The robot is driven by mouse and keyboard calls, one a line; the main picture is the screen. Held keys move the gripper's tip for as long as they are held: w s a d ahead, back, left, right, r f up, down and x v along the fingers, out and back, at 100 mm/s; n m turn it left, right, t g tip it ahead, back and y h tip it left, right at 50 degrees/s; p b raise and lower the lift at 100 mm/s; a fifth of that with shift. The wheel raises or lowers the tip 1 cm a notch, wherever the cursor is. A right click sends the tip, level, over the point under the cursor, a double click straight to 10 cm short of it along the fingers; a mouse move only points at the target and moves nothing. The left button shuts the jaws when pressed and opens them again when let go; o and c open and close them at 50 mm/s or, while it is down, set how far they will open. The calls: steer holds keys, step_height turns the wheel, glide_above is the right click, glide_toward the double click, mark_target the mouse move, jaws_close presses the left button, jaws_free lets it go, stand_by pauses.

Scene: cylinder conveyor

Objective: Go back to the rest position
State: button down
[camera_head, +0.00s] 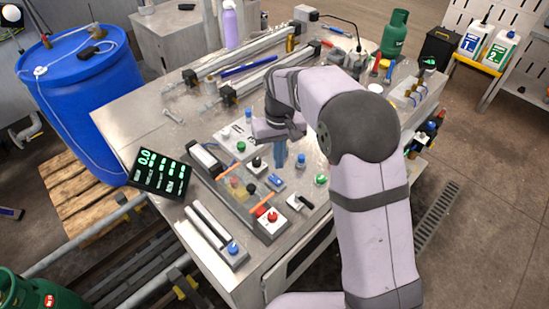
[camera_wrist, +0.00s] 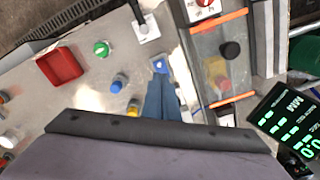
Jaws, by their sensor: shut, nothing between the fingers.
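My gripper (camera_head: 281,158) hangs above the metal workbench (camera_head: 130,118), its blue fingers pointing down and close together with nothing between them. In the wrist view the fingers (camera_wrist: 161,92) show beside the conveyor (camera_wrist: 204,48). The conveyor lies just left of my gripper in the head view, with orange bars (camera_head: 262,204) across it. A black cylinder (camera_wrist: 230,50) and a yellow and red piece (camera_wrist: 217,74) show between the bars in the wrist view. A small plate with a blue knob (camera_wrist: 159,65) is near the fingertips.
A red-button box (camera_head: 270,220), a green-digit display (camera_head: 160,172) and a lever switch (camera_head: 300,202) stand near the conveyor. A red tray (camera_wrist: 60,66) and a blue button (camera_wrist: 117,85) lie on the bench. A blue barrel (camera_head: 75,95) stands left of the bench.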

steer(key=shift+w, duration=0.1)
steer(key=f, duration=0.1)
steer(key=s+f, duration=0.2)
steer(key=f, duration=0.1)
steer(key=shift+s+d, duration=0.1)
steer(key=shift+d, duration=0.2)
steer(key=shift+g, duration=0.7)
steer(key=s+d+f, duration=0.1)
steer(key=s, duration=0.2)
steer(key=s+d+f, duration=0.1)
steer(key=s, duration=0.2)
steer(key=s+d+f, duration=0.1)
steer(key=s, duration=0.2)
steer(key=shift+d+f, duration=0.15)
steer(key=shift+f, duration=0.05)
steer(key=s+d+r+m+b, duration=0.1)
steer(key=s+d, duration=0.3)
steer(key=s, duration=0.3)
steer(key=s+d+r, duration=0.1)
steer(key=s+d, duration=0.3)
steer(key=s, duration=0.3)
steer(key=shift+w+d+r+m+t+b, duration=0.3)
steer(key=shift+w+d+r+m+t, duration=0.4)
steer(key=shift+w+d+r+m, duration=0.4)
steer(key=shift+r, duration=0.1)
